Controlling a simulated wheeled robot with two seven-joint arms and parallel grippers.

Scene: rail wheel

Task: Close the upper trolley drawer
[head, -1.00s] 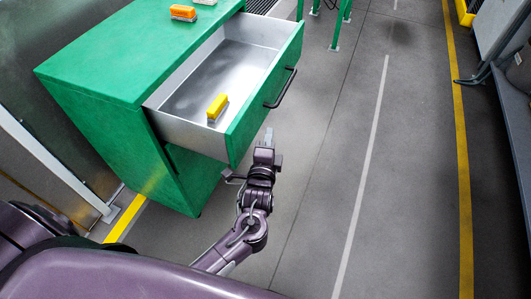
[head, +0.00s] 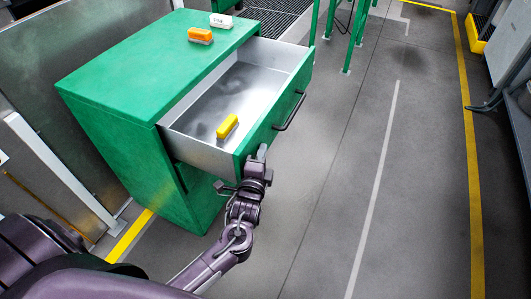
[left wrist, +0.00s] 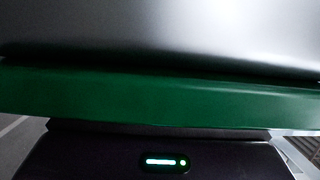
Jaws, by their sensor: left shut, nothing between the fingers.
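The green trolley (head: 115,115) stands at the left in the head view. Its upper drawer (head: 205,108) is pulled out, with a grey metal inside and a green front (head: 264,128) bearing a dark bar handle (head: 290,112). A yellow block (head: 228,126) lies in the drawer. My left gripper (head: 262,152) is shut and empty, at the near end of the drawer front, below the handle. Whether it touches the front cannot be told. The left wrist view shows the green front edge (left wrist: 160,97) very close, with grey metal beyond. My right gripper is not in view.
An orange block (head: 200,36) and a white block (head: 221,20) lie on the trolley top. Grey floor to the right is clear, with a white line and a yellow line (head: 473,180). Green legs (head: 352,40) stand behind. A panel and a pale post are at the left.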

